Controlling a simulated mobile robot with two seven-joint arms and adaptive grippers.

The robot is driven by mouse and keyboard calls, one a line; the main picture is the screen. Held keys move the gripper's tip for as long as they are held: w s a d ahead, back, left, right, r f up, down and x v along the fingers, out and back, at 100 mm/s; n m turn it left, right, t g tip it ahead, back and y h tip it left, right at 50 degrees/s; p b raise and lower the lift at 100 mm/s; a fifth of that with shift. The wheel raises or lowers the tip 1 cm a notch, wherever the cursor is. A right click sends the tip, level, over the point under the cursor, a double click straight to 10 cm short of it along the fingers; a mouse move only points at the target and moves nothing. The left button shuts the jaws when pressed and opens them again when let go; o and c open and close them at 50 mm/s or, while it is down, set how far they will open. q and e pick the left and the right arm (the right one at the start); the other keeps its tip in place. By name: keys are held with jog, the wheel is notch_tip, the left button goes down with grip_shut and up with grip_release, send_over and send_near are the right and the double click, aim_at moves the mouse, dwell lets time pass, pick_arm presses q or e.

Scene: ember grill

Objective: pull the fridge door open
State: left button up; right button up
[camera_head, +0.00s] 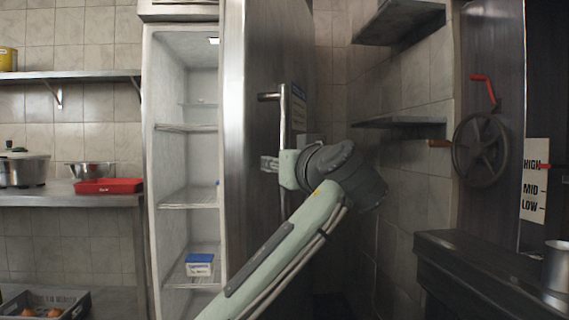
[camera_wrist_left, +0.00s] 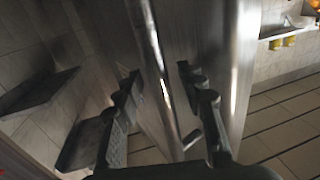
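The tall fridge stands open, its white interior (camera_head: 185,110) showing wire shelves. Its steel door (camera_head: 262,60) is swung well out to the right, edge towards me. A vertical bar handle (camera_head: 283,118) is on the door's outer face; it also crosses the left wrist view (camera_wrist_left: 152,45). My left gripper (camera_head: 270,163) is at the lower part of the handle. In the left wrist view, its dark fingers (camera_wrist_left: 160,90) are spread on either side of the bar with visible gaps. The arm partly hides the lower door. My right gripper is not in view.
A blue and white box (camera_head: 199,265) sits on a low fridge shelf. Left is a counter with a pot (camera_head: 24,170) and red tray (camera_head: 108,186). Right of the door are wall shelves (camera_head: 399,122), a handwheel (camera_head: 481,150) and a dark ledge (camera_head: 480,262).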

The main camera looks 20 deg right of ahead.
pick_arm(q)
jog(key=shift+s, duration=0.1)
jog(key=s, duration=1.1)
jog(key=shift+s+a, duration=0.2)
jog(key=shift+s, duration=0.2)
